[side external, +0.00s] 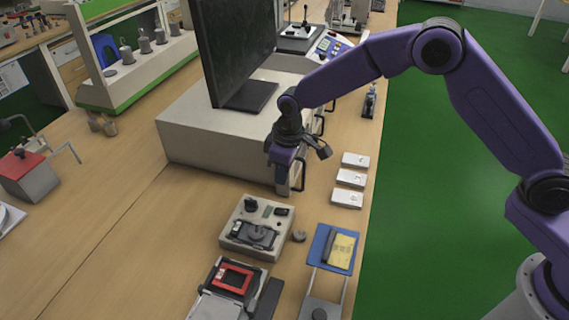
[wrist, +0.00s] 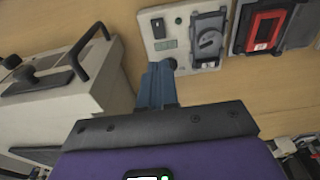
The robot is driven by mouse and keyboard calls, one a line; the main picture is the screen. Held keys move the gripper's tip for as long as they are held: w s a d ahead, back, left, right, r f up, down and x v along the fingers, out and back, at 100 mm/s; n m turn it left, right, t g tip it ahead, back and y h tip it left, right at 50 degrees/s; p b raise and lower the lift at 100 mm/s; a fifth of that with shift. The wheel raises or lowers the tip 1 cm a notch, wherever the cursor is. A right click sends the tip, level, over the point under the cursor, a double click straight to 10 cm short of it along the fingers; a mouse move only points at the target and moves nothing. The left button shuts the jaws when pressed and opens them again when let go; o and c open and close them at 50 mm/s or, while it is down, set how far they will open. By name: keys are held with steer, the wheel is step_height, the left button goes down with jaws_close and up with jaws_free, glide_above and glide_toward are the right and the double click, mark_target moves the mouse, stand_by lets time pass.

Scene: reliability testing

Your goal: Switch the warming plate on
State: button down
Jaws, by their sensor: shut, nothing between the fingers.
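A beige box (side external: 257,228), which seems to be the warming plate, stands on the wooden bench at the lower middle of the side view. In the wrist view the same box (wrist: 161,42) shows a black switch (wrist: 158,27), a small green display (wrist: 165,45) and a grey plate part with a round piece (wrist: 208,40). My gripper (side external: 285,185) is above the bench, beyond the box in the side view and apart from it. In the wrist view its fingers (wrist: 158,72) are together and empty, overlapping the box's near edge. The switch's state cannot be told.
A large beige cabinet (side external: 200,135) with dark handles carries a monitor (side external: 235,45), close to my gripper. A red-framed device (side external: 232,278) and a blue stand with a yellow item (side external: 340,250) flank the box. Small white boxes (side external: 352,178) line the right bench edge.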

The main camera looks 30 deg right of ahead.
steer(key=shift+s+d+r, duration=0.15)
steer(key=shift+r, duration=0.65)
steer(key=shift+s+d+r, duration=0.1)
steer(key=shift+s+r, duration=0.05)
steer(key=shift+r, duration=0.65)
steer(key=shift+w+a+t+y, duration=0.2)
steer(key=shift+a+t+y, duration=0.1)
steer(key=shift+a, duration=0.5)
glide_toward(282, 211)
steer(key=a+f, duration=0.1)
steer(key=f, duration=0.1)
steer(key=w+a+f, duration=0.2)
steer(key=f, duration=0.1)
steer(key=shift+w+a+f, duration=0.1)
steer(key=shift+a+f, duration=0.05)
steer(key=shift+f, duration=0.6)
